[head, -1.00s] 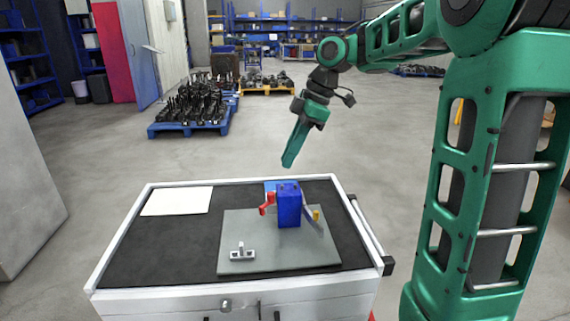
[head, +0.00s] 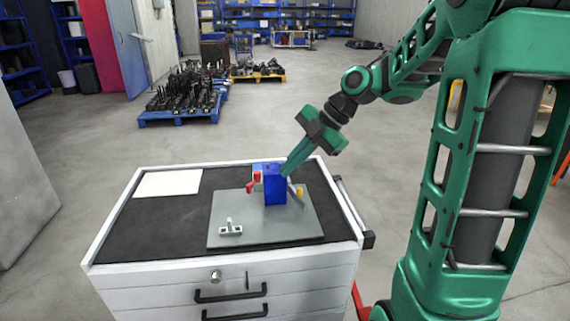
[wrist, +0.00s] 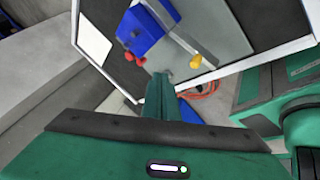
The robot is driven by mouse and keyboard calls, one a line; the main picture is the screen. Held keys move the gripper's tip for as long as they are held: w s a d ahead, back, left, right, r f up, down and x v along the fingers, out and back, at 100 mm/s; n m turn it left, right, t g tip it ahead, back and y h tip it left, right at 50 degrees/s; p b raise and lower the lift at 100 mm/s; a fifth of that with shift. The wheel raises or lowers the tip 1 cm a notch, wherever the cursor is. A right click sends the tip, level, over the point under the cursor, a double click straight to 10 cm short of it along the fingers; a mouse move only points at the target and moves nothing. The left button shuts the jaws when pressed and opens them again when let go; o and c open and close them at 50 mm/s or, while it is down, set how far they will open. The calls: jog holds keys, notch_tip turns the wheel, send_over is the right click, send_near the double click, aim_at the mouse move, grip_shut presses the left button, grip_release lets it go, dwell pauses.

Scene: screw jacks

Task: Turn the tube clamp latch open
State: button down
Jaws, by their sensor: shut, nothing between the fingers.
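A blue block (head: 275,187) stands on a grey plate (head: 265,230) on the cart top. A red lever (head: 252,183) is on its left side, and a grey bar with a yellow end (head: 299,191) is on its right. Which part is the clamp latch I cannot tell for sure. My gripper (head: 287,173) is shut and empty, pointing down at the block's upper right; contact is unclear. In the wrist view the shut fingers (wrist: 160,80) point toward the plate, with the blue block (wrist: 141,32), red knob (wrist: 127,58) and yellow knob (wrist: 195,62) beyond them.
A small grey T-shaped fitting (head: 230,228) is on the plate's front left. A white sheet (head: 168,184) lies at the cart's back left. The black cart top (head: 155,235) is otherwise clear, with a raised white rim. Loaded pallets (head: 182,108) stand on the floor behind.

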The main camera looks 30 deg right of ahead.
aim_at(254, 182)
jog(key=w+a+f, duration=0.5)
jog(key=shift+w+a+f, duration=0.15)
jog(key=shift+w+f, duration=0.05)
